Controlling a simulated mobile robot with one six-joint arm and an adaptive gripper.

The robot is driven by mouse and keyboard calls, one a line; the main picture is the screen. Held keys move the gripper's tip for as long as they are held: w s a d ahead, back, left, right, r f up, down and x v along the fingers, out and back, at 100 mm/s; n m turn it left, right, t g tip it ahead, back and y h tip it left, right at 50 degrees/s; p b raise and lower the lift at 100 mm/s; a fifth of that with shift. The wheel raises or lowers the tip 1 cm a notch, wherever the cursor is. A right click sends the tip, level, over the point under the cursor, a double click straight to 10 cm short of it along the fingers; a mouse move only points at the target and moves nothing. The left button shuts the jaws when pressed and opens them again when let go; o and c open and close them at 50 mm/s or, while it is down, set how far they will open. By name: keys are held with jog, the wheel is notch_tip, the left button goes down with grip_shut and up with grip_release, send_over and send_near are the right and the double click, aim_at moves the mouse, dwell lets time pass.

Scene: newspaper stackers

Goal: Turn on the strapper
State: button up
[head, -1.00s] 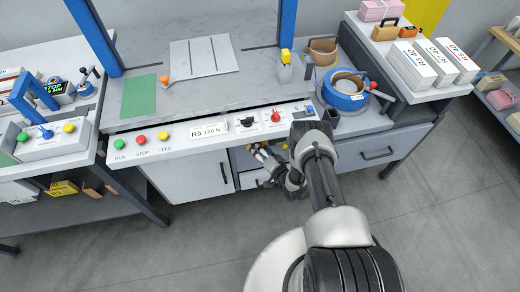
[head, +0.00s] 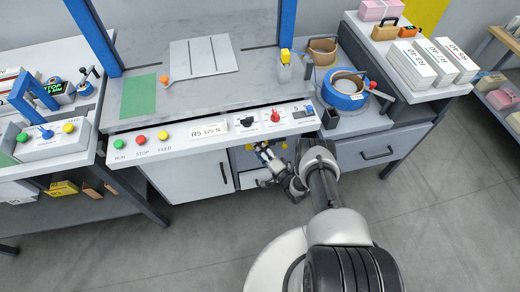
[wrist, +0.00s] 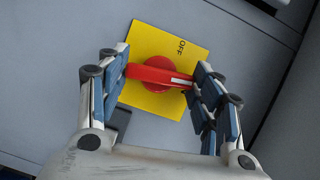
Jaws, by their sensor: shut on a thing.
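The strapper (head: 250,85) is a grey-topped bench machine with a blue arch and a front control panel. In the wrist view, a red rotary switch (wrist: 158,76) sits on a yellow plate (wrist: 150,40) marked OFF. The red handle lies nearly crosswise in that view, with a white mark near its right end, below the OFF lettering. My gripper (wrist: 160,78) is shut on the red handle, one finger at each end. In the head view, my gripper (head: 264,153) is below the panel, in front of the cabinet recess. The switch itself is mostly hidden there.
The panel above my gripper carries green, red and yellow buttons (head: 141,136), a black knob (head: 246,122) and a red knob (head: 275,116). A drawer (head: 378,152) is to the right. A blue strap reel (head: 345,98) stands above it. The floor in front is clear.

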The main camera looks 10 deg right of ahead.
jog(key=shift+f+m, duration=0.1)
jog(key=shift+m, duration=0.7)
jog(key=o, duration=1.1)
jog(key=shift+c, duration=0.2)
jog(key=v, duration=1.2)
jog(key=shift+f, duration=0.25)
